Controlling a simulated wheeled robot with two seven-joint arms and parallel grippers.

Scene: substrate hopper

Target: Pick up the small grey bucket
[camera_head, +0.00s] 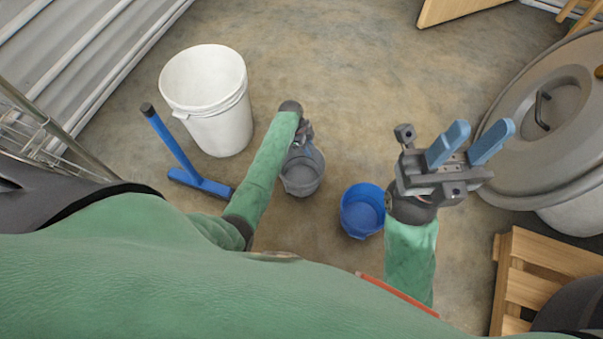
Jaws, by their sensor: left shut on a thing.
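The small grey bucket (302,176) is on or just above the concrete floor, near the middle of the head view. I cannot tell whether it touches the floor. My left gripper (304,134) is at the bucket's far rim and is shut on it; the fingertips are mostly hidden by the wrist and the bucket. My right gripper (468,146) is to the right, raised, with its two blue fingers spread apart and nothing between them.
A blue bucket (361,211) stands right of the grey one. A large white bucket (207,98) and a blue-handled tool (185,167) are at left. A large grey lidded bin (560,120) and a wooden pallet (540,262) are at right.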

